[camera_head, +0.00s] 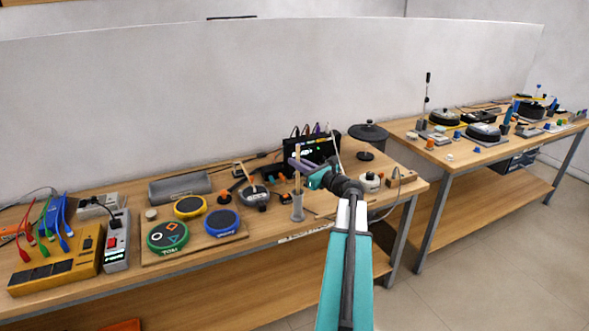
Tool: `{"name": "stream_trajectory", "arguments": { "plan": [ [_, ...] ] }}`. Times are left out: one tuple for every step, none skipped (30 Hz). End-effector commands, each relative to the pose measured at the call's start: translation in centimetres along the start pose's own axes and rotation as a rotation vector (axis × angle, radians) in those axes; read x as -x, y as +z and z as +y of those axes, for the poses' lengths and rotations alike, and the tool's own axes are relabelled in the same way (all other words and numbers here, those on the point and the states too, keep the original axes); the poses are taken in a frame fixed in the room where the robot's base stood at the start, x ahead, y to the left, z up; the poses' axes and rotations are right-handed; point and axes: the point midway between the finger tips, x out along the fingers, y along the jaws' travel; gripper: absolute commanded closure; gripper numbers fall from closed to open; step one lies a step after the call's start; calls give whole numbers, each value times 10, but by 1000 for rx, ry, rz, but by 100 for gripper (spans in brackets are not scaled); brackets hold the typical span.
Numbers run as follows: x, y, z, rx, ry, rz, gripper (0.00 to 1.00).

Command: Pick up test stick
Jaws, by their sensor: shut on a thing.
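The test stick (297,183) is a thin, tan, upright stick near the front of the left bench, in the middle of the view. My gripper (295,165) reaches in from the right and is shut on the stick's upper part. A small grey cup (297,208) stands directly under the stick. The stick's lower end meets the cup's mouth in the picture; I cannot tell whether it is still inside. The fingertips partly cover the stick.
A black device with a lit screen (322,151) stands close behind my gripper. A grey round unit with a tan stick (255,195) is to the left, beside a board with green, yellow and blue round pads (222,222). A white round-topped device (371,181) is right.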

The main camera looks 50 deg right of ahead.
Motion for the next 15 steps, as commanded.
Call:
{"name": "stream_trajectory", "arguments": {
  "plan": [
    [0, 5, 0, 1, 0, 0, 100],
    [0, 8, 0, 1, 0, 0, 100],
    [0, 13, 0, 2, 0, -1, 100],
    [0, 17, 0, 2, 0, -1, 100],
    [0, 21, 0, 2, 0, -2, 100],
    [0, 26, 0, 2, 0, -1, 100],
    [0, 30, 0, 3, 0, -1, 100],
    [0, 35, 0, 3, 0, -1, 100],
    [0, 41, 0, 2, 0, -1, 100],
    [0, 46, 0, 3, 0, -2, 100],
    [0, 51, 0, 2, 0, -2, 100],
    [0, 57, 0, 3, 0, -1, 100],
    [0, 61, 0, 3, 0, -1, 100],
    [0, 66, 0, 2, 0, -1, 100],
    [0, 73, 0, 3, 0, -2, 100]
  ]
}}
